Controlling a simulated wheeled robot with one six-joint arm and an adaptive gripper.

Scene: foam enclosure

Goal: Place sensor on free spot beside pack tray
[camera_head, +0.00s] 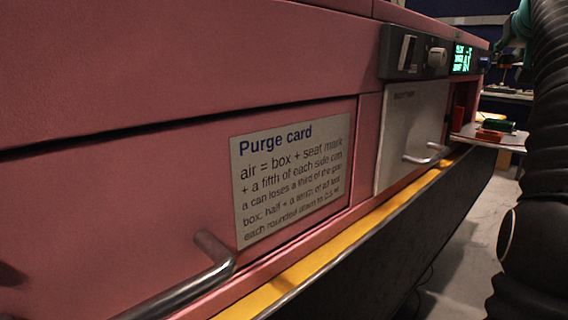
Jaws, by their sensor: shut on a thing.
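I cannot make out the sensor in the head view. A small pale shelf or tray (508,143) juts out from the pink enclosure at the far right; I cannot tell whether it is the pack tray. A green block (498,127) and a red block (489,135) lie on it. My gripper is not in view. A teal part (512,30) shows at the top right, partly behind a black ribbed hose, and no fingers can be made out.
The pink enclosure wall (100,80) fills the left and middle. It bears a Purge card (291,172), a metal handle (190,285), a grey door (411,133) and a control panel (432,52). A yellow ledge (345,236) runs below. Grey floor (462,262) shows clear at right.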

